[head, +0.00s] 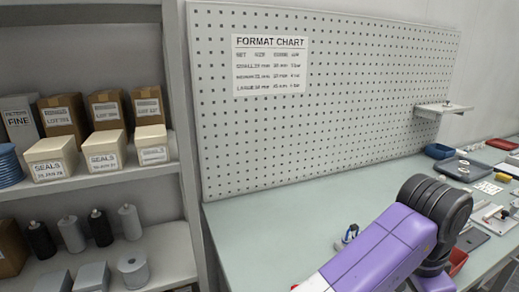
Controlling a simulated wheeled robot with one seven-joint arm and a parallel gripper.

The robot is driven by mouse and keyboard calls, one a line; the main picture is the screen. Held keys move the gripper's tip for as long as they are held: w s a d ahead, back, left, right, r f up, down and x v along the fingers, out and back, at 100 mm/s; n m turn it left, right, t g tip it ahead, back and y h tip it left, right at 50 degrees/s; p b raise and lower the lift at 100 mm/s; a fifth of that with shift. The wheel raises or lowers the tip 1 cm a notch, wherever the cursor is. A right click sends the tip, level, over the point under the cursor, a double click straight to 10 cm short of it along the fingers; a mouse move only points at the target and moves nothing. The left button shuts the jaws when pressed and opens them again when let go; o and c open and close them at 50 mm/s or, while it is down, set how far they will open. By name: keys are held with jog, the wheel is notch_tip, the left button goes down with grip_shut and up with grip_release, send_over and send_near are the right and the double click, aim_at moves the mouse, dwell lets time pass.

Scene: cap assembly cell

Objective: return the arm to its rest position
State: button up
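My arm shows in the head view as a purple and white link with a dark joint, rising from the bottom edge over the workbench (255,228). My gripper is not in view, so I cannot see its fingers or whether it holds anything. The arm hides part of the bench behind it.
A shelf (100,183) with boxes and bottles stands at left. A pegboard (330,130) with a format chart (270,65) backs the bench. A small blue-and-dark item (349,235) is close beside my arm. Trays (467,169) and parts crowd the right; the bench's left is clear.

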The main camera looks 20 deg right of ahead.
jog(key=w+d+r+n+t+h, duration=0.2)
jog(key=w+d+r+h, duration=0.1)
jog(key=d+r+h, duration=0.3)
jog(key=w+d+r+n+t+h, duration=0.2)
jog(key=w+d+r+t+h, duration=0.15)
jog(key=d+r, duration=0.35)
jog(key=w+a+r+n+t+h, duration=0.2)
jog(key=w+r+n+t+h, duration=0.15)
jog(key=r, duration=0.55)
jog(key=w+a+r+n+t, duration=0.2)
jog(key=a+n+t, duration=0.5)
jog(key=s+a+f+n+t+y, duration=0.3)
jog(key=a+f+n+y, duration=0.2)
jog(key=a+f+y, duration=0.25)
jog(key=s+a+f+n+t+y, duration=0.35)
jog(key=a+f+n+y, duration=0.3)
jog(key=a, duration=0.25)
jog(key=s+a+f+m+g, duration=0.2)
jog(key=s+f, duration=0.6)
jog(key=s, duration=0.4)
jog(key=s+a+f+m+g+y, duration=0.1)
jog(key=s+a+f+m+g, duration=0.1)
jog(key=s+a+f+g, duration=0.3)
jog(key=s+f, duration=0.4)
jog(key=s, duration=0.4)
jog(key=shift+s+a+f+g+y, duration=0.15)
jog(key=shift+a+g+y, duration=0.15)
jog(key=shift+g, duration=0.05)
